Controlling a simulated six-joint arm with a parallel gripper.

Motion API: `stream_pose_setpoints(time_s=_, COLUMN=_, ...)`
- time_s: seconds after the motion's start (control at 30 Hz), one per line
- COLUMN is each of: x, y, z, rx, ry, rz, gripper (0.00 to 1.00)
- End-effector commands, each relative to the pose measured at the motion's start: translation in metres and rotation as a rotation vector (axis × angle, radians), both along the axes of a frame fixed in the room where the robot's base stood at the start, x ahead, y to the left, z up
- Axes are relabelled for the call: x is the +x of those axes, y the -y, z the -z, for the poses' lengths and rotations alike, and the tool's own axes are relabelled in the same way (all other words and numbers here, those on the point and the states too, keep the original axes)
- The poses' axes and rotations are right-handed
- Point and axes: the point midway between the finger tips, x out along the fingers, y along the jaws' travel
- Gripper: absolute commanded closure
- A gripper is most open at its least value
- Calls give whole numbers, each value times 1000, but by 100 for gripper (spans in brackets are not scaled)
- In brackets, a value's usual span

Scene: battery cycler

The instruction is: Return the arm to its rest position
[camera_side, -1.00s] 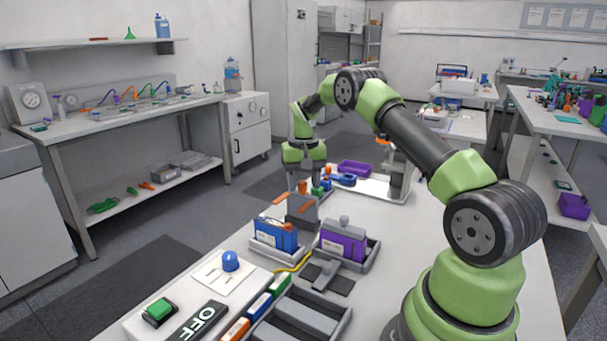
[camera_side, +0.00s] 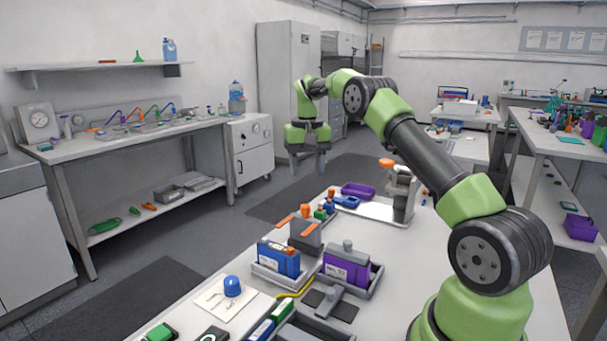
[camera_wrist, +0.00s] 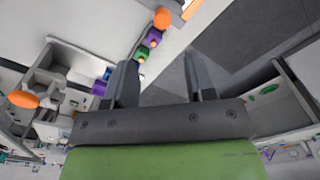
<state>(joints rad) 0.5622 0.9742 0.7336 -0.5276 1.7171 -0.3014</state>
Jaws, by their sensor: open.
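My gripper (camera_side: 308,163) hangs in the air past the far left edge of the work table, fingers pointing down. Its two grey fingers are apart with nothing between them. In the wrist view the gripper (camera_wrist: 162,82) also shows spread and empty, with the table edge and floor beyond it. My green and black arm reaches from the lower right up and over the table. The arm touches none of the objects on the table.
A blue battery pack (camera_side: 279,260) and a purple battery pack (camera_side: 346,267) sit in grey trays. A grey block with orange strips (camera_side: 305,236), a purple bin (camera_side: 358,190) and a grey stand with an orange top (camera_side: 401,192) stand farther back. Floor lies open below my gripper.

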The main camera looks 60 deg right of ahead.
Motion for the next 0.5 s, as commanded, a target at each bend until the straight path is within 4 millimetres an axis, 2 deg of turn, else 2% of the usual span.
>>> stream_pose_setpoints(time_s=0.17, x=0, y=-2, z=-2, rx=0, ry=3, rz=-3, gripper=50)
stream_pose_setpoints(time_s=0.27, x=1, y=-12, z=-15, rx=-6, ry=23, rz=-23, gripper=50)
stream_pose_setpoints(time_s=0.37, x=0, y=-34, z=-41, rx=-16, ry=65, rz=-63, gripper=50)
stream_pose_setpoints(time_s=0.5, x=-12, y=-80, z=-85, rx=-31, ry=150, rz=-141, gripper=50)
